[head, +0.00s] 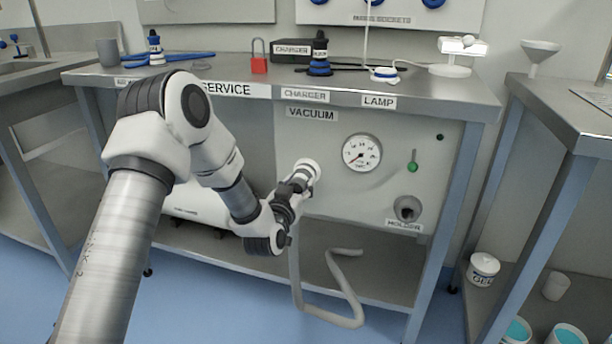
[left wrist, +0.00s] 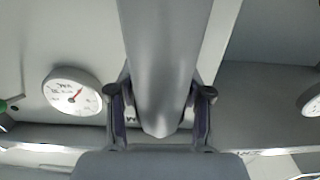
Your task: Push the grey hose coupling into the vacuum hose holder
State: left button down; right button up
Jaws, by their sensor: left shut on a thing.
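The grey hose (head: 345,305) hangs below my left gripper (head: 297,180) and makes a loop in front of the lower shelf. My left gripper is shut on the grey hose coupling, which fills the middle of the left wrist view (left wrist: 165,60) between the two fingers. In the head view the gripper mostly hides the coupling. It is at the panel under the VACUUM label, beside a white round fitting (head: 310,167); I cannot tell whether they touch. The holder (head: 407,208), a round socket above the HOLDER label, is to the right and lower, apart from the coupling. My right gripper is not in view.
A pressure gauge (head: 361,153) and a green-tipped lever (head: 413,161) are on the panel between gripper and holder. The bench top (head: 230,76) overhangs above. A blue-grey table leg (head: 447,220) stands right of the holder. The space before the panel is clear.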

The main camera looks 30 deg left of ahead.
pick_arm(q)
jog(key=p+v, duration=0.1)
jog(key=v, duration=0.7)
jog(key=shift+s, duration=0.4)
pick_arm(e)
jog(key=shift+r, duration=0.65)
pick_arm(q)
jog(key=shift+r, duration=0.1)
